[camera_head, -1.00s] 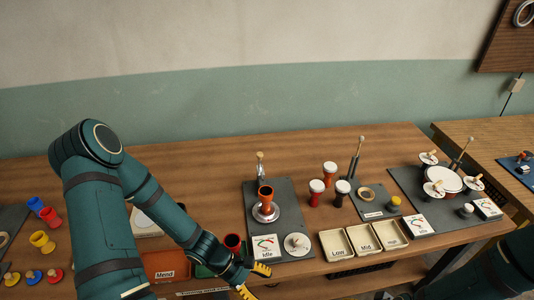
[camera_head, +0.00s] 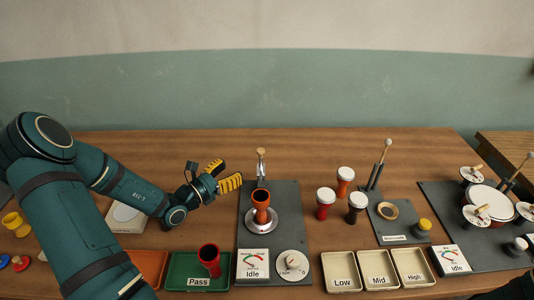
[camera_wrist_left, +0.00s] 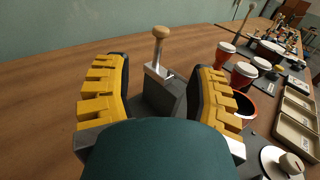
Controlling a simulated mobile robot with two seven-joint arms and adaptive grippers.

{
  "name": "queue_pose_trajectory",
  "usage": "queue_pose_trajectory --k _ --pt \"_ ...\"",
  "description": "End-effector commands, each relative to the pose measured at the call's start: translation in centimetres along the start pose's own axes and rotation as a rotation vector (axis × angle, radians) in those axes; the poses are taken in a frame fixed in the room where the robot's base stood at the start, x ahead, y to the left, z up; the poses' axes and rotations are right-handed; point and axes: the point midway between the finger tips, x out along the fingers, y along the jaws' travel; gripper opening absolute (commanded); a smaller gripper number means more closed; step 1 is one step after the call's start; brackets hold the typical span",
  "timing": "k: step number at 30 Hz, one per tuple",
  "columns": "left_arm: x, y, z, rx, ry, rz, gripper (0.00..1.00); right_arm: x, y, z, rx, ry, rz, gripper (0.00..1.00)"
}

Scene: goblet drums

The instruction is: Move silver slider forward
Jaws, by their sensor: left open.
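The silver slider (camera_head: 261,168) is a small metal piece with an upright, wood-tipped post at the back of a dark grey plate (camera_head: 283,212). In the left wrist view the silver slider (camera_wrist_left: 158,70) stands ahead, between the two yellow fingers and beyond their tips. My left gripper (camera_head: 224,175) is open and empty, just left of the slider and apart from it; its ribbed fingers (camera_wrist_left: 160,82) spread wide in the wrist view. My right gripper is out of view.
An orange goblet drum (camera_head: 261,199) stands on a round silver base in front of the slider. An Idle gauge (camera_head: 252,264) and a dial (camera_head: 291,264) sit at the plate's front. Several drums (camera_head: 326,203) stand to the right. A green Pass tray (camera_head: 185,268) is at front left.

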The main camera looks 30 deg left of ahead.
Motion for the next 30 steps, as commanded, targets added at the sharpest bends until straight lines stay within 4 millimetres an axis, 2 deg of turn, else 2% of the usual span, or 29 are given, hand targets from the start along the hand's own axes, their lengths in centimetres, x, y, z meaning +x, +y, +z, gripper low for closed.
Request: queue_pose_trajectory --k 5,18,24,30 --pt "2.2 -0.1 0.1 0.0 -0.002 -0.003 0.57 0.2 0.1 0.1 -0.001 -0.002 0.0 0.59" --pt "10.6 -0.2 0.0 0.0 -0.001 -0.005 0.57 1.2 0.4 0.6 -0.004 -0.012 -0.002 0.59" --pt "12.8 -0.2 0.0 0.0 0.001 -0.004 0.57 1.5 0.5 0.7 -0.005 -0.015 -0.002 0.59" --pt "13.5 -0.1 0.0 -0.001 0.002 -0.003 0.57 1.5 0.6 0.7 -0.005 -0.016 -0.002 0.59"
